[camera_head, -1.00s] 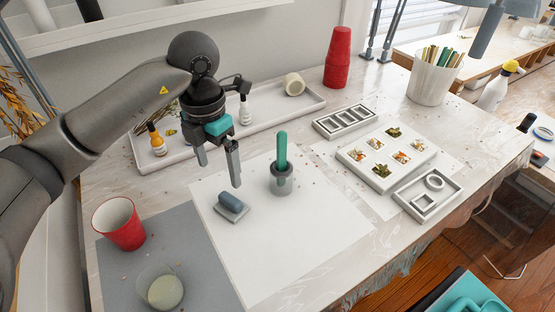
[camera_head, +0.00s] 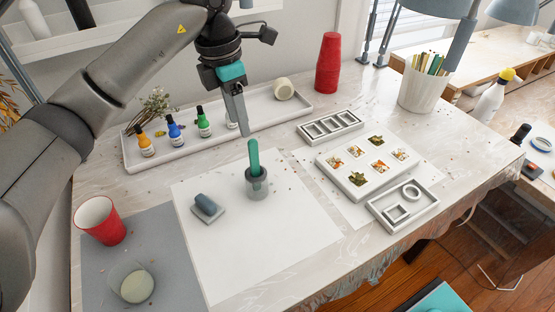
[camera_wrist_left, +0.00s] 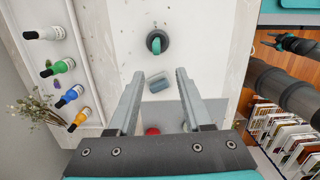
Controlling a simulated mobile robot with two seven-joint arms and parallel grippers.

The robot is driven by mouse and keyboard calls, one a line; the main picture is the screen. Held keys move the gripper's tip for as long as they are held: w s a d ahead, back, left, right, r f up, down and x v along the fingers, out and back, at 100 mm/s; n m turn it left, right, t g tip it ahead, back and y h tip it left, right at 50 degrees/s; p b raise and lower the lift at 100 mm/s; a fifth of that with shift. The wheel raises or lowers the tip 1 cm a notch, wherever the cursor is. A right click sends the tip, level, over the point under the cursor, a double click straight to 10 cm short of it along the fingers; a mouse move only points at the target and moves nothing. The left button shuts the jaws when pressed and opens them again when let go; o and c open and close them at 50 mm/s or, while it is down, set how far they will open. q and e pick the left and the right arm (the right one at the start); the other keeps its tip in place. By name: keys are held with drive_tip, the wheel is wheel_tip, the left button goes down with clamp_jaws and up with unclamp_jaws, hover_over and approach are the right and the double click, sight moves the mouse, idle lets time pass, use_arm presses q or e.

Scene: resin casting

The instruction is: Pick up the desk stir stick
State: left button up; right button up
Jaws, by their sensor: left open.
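The desk stir stick (camera_head: 254,158) is a teal-green stick standing upright in a grey round holder (camera_head: 257,189) on a white sheet. In the left wrist view the stick (camera_wrist_left: 156,45) shows from above inside its holder, beyond the fingertips. My left gripper (camera_head: 243,129) hangs with its fingers pointing down, above and a little behind the stick in the head view. It is open and empty. In the left wrist view its two fingers (camera_wrist_left: 160,76) stand apart, with a grey-blue block (camera_wrist_left: 158,82) on the sheet seen between them.
A white tray (camera_head: 182,153) with several small bottles lies behind. A red cup (camera_head: 100,221) and a clear cup (camera_head: 134,285) stand at the left. White moulds (camera_head: 330,127), a filled panel (camera_head: 345,176) and a shallow tray (camera_head: 375,208) lie to the right. The sheet around the holder is mostly clear.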

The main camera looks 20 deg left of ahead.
use_arm(q)
hover_over(254, 163)
drive_tip(key=shift+m, duration=0.3)
drive_tip(key=f, duration=0.5)
drive_tip(key=a+f, duration=0.1)
drive_tip(key=f, duration=0.2)
drive_tip(key=shift+s+f+b, duration=0.1)
drive_tip(key=shift+s+b, duration=0.15)
drive_tip(key=shift+b, duration=0.05)
drive_tip(key=shift+w+d+f, duration=0.15)
drive_tip(key=shift+d+f, duration=0.05)
drive_tip(key=shift+f, duration=0.7)
drive_tip(key=f, duration=0.4)
drive_tip(key=shift+w+d+f, duration=0.1)
drive_tip(key=shift+w+d, duration=0.1)
drive_tip(key=shift+w, duration=0.2)
use_arm(e)
drive_tip(key=shift+a+f, duration=0.25)
use_arm(q)
clamp_jaws()
use_arm(e)
drive_tip(key=shift+s, duration=0.1)
